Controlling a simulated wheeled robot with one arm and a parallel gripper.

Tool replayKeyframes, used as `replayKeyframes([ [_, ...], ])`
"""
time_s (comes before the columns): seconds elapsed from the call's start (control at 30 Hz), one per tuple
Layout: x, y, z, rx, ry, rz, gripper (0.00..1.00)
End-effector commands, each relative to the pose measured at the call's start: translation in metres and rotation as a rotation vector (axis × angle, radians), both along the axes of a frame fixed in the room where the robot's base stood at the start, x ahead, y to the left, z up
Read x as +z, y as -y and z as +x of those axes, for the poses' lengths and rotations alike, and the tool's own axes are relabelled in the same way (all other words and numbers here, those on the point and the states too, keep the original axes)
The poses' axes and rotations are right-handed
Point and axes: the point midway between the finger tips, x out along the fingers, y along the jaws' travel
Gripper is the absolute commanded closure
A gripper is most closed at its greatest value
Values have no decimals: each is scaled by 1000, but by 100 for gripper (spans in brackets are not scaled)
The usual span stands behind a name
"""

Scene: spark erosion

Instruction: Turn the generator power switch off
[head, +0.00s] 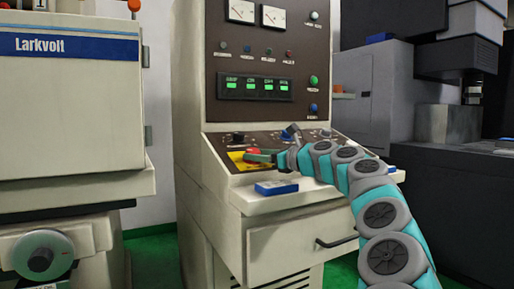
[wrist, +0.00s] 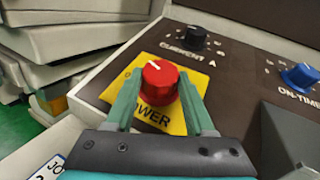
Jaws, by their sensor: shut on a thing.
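The generator power switch is a round red knob (wrist: 160,80) on a yellow plate (wrist: 172,125) marked POWER, on the sloped brown panel. Its white pointer line points up and to the left in the wrist view. My gripper (wrist: 158,90) is shut on the red knob, one green finger on each side. In the head view the knob (head: 253,151) shows just past the fingertips and the yellow plate (head: 236,158) lies partly behind my gripper. Some of the plate's marks are hidden by the fingers.
A black CURRENT knob (wrist: 196,38) and a blue ON-TIME knob (wrist: 301,76) sit close by on the panel. A blue and white object (head: 277,188) lies on the ledge below. Green displays (head: 256,87) are lit above. A Larkvolt cabinet (head: 72,100) stands left.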

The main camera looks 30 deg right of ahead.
Motion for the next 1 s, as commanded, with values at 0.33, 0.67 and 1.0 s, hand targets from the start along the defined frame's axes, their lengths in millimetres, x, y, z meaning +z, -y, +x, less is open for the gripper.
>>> replayKeyframes([
  [0.33, -1, 4, 2, 105, -1, -40, 100],
  [0.67, -2, 6, 3, 193, -3, -74, 100],
  [1.0, -2, 7, 3, 277, -2, -102, 100],
])
